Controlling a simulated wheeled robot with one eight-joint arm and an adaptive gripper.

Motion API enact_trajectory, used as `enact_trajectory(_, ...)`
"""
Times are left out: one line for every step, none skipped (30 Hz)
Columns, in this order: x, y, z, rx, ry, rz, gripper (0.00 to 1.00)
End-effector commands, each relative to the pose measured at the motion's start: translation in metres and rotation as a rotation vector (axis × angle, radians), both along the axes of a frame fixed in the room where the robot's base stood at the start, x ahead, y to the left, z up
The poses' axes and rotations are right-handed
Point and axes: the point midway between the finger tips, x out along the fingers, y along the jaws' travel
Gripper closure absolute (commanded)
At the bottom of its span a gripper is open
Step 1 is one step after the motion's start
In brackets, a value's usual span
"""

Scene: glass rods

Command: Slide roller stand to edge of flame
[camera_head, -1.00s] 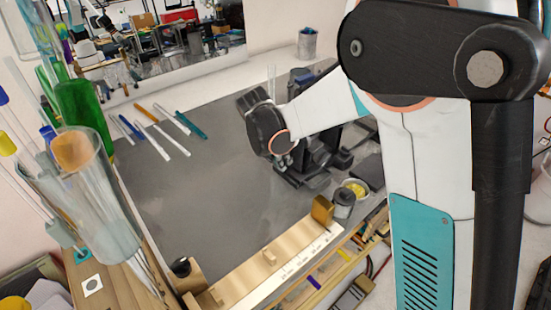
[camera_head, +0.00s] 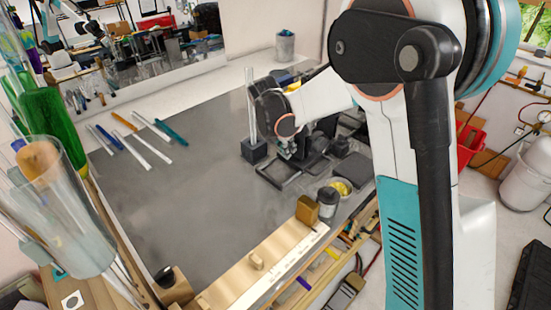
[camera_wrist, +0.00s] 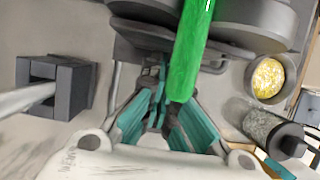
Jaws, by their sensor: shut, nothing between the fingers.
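A dark metal stand (camera_head: 278,174) with a thin open frame sits on the grey work mat (camera_head: 190,195), below my gripper; I cannot tell for sure that it is the roller stand. The wrist view shows a thin grey frame bar (camera_wrist: 116,80) left of my fingers. My gripper (camera_wrist: 165,112) has teal fingers, shut and empty, low over this area. A bright green bar (camera_wrist: 192,45) runs to the fingertips in the wrist view; its nature is unclear. Large dark rounded parts (camera_wrist: 245,35) lie beyond. Dark equipment (camera_head: 318,140) stands behind my gripper, partly hidden. No flame is discernible.
A dark block (camera_head: 254,151) holding an upright clear tube stands left of my gripper. A dark-lidded jar (camera_head: 328,197) and a bowl of yellow bits (camera_head: 341,187) stand right. Several rods lie at the mat's upper left. The mat's middle is clear.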

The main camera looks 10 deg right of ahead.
Motion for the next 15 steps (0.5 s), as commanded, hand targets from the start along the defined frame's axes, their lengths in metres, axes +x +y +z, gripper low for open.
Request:
enact_trajectory(0.006, -0.008, -0.001, 0.001, -0.001, -0.003, 1.0)
enact_trajectory(0.008, -0.011, -0.001, 0.0, -0.001, -0.002, 1.0)
enact_trajectory(0.01, -0.015, -0.001, 0.0, 0.0, -0.001, 1.0)
enact_trajectory(0.011, -0.016, 0.0, 0.0, 0.0, 0.0, 1.0)
enact_trajectory(0.012, -0.018, 0.0, 0.001, -0.001, 0.0, 1.0)
enact_trajectory(0.013, -0.018, 0.0, 0.001, 0.0, 0.001, 1.0)
enact_trajectory(0.013, -0.018, 0.0, 0.001, 0.0, 0.001, 1.0)
enact_trajectory(0.013, -0.018, 0.0, 0.001, 0.0, 0.001, 1.0)
enact_trajectory(0.013, -0.018, 0.0, 0.001, 0.0, 0.001, 1.0)
enact_trajectory(0.013, -0.018, 0.0, 0.001, 0.0, 0.001, 1.0)
enact_trajectory(0.013, -0.018, 0.0, 0.001, 0.0, 0.001, 1.0)
enact_trajectory(0.013, -0.018, 0.0, 0.001, 0.0, 0.001, 1.0)
enact_trajectory(0.013, -0.018, 0.0, 0.001, 0.0, 0.001, 1.0)
enact_trajectory(0.013, -0.018, 0.0, 0.001, 0.0, 0.001, 1.0)
enact_trajectory(0.013, -0.018, 0.0, 0.001, 0.0, 0.001, 1.0)
